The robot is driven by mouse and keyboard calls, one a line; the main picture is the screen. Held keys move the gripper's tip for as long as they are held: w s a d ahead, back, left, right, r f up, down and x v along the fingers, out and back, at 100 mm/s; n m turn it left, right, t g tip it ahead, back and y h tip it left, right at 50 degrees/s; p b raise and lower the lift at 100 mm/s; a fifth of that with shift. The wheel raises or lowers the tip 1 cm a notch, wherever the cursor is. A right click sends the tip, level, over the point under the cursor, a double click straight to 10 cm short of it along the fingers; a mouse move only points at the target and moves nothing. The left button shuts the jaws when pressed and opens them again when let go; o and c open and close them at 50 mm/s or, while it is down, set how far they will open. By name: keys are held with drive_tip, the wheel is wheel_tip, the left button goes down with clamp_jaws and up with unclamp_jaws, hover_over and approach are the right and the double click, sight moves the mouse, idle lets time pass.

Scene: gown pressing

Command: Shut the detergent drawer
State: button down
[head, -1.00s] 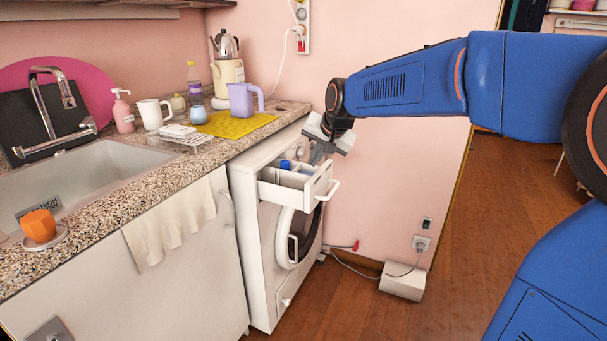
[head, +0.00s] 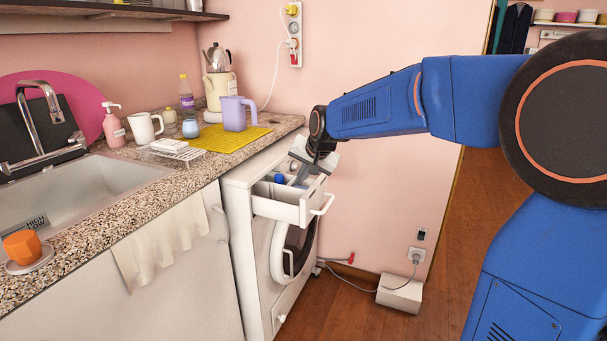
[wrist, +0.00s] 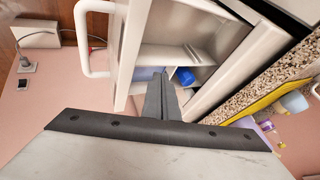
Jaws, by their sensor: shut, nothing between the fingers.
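The white detergent drawer (head: 283,207) stands pulled out at the top of the white washing machine (head: 256,264) in the head view. Its front carries a white bar handle (head: 322,205). A blue item (head: 279,178) sits inside. In the wrist view the drawer's compartments (wrist: 165,52), the handle (wrist: 84,38) and the blue item (wrist: 185,76) show. My gripper (head: 297,182) is shut and empty, pointing down over the open drawer near its front end. In the wrist view its closed fingers (wrist: 160,92) overlap the drawer; I cannot tell whether they touch it.
The speckled counter (head: 200,178) overhangs close to the machine, with a yellow mat (head: 215,140) and a purple jug (head: 236,113) near its edge. The pink wall stands behind my gripper. A white box (head: 400,294) with a cable lies on the floor.

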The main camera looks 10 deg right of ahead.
sight(285, 182)
drive_tip(key=shift+x, duration=2.8)
drive_tip(key=w+a, duration=0.2)
drive_tip(key=a, duration=0.1)
drive_tip(key=shift+w+a, duration=0.2)
drive_tip(key=shift+a, duration=0.05)
drive_tip(key=shift+r, duration=0.1)
